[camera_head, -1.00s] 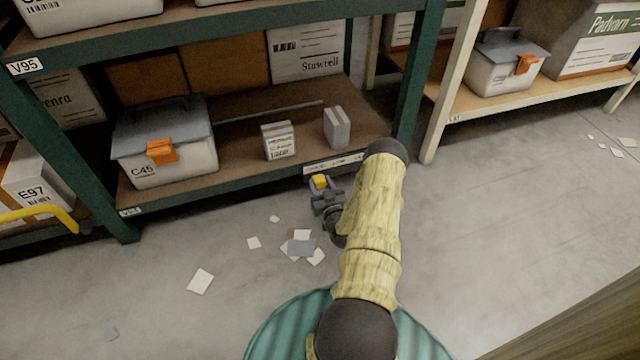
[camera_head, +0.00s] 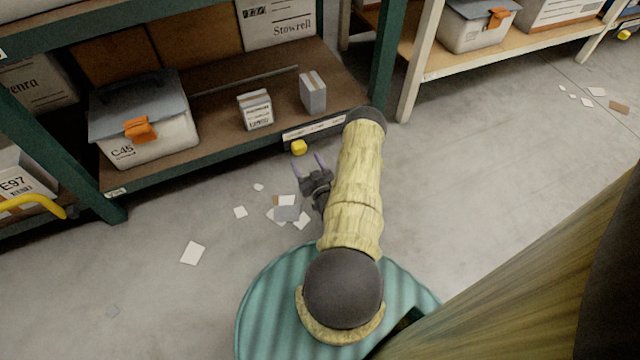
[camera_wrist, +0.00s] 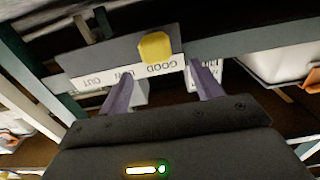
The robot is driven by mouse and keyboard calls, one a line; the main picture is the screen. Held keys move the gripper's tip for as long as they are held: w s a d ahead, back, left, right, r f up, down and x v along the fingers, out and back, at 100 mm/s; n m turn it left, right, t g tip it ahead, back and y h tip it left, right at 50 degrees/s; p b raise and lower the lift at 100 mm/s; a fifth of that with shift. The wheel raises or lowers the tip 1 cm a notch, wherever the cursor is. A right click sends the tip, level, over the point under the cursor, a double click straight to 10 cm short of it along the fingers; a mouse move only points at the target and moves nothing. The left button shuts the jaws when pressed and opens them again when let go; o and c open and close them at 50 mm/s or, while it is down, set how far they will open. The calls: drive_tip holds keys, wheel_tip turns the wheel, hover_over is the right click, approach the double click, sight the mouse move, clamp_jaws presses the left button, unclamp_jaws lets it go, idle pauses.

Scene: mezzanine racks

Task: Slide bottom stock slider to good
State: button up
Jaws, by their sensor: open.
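The bottom stock slider is a yellow knob (camera_head: 299,147) on a label plate (camera_head: 328,127) at the front edge of the green rack's bottom shelf. In the wrist view the plate (camera_wrist: 95,80) reads GOOD, LOW and OUT, upside down. There the knob (camera_wrist: 155,46) is level with the word GOOD, at that end of the strip. My gripper (camera_head: 307,163) is open and empty, just in front of the knob and apart from it. Its two purple fingers (camera_wrist: 162,92) point towards the plate in the wrist view, with the knob beyond and between them.
On the bottom shelf stand a grey-lidded bin (camera_head: 148,135) and two small boxes, one of them white (camera_head: 255,111). Paper scraps (camera_head: 287,213) lie on the floor. A cream rack (camera_head: 418,70) stands to the right. Open floor lies right of my arm.

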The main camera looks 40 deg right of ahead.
drive_tip(key=p+v, duration=0.5)
drive_tip(key=v, duration=0.6)
drive_tip(key=shift+a, duration=0.1)
